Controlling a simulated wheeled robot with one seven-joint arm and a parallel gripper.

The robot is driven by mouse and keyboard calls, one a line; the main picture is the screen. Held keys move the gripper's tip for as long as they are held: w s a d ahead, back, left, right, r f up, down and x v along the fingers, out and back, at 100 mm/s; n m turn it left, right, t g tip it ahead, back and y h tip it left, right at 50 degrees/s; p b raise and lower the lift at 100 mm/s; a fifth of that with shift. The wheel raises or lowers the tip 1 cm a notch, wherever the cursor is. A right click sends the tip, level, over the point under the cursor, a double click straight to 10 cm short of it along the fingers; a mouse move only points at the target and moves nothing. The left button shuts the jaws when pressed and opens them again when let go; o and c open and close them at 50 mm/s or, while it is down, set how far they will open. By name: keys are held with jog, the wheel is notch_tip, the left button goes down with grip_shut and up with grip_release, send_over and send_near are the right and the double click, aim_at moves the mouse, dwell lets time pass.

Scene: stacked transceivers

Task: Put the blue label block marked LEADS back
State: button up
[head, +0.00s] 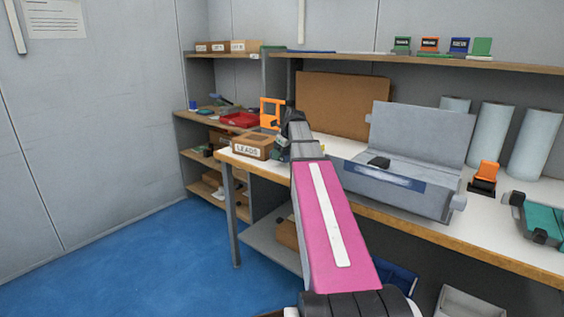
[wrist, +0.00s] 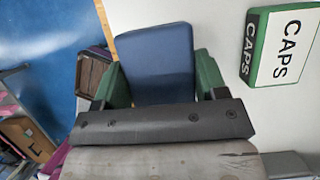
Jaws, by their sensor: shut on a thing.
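In the wrist view a plain blue block (wrist: 155,62) sits between the green fingers of my gripper (wrist: 162,80). My gripper is shut on it; no lettering shows on the side in view. In the head view my gripper (head: 288,150) is over the left end of the workbench, just right of a brown box labelled LEADS (head: 251,150). I cannot make out the blue block in the head view. A green-edged white block marked CAPS (wrist: 282,46) lies on the white bench top, right of my gripper in the wrist view.
Several coloured label blocks (head: 430,45) stand on the upper shelf (head: 350,58). A grey case with a raised lid (head: 410,150) stands on the bench right of my arm. An orange frame (head: 272,112) is behind the LEADS box. The blue floor (head: 150,260) at left is clear.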

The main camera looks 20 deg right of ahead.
aim_at(282, 161)
jog(key=shift+d+f, duration=0.1)
jog(key=shift+f, duration=1.75)
jog(key=shift+f, duration=0.1)
jog(key=o, duration=1)
jog(key=shift+c, duration=0.2)
jog(key=v, duration=1)
jog(key=shift+s+d+r, duration=0.2)
jog(key=shift+s, duration=0.15)
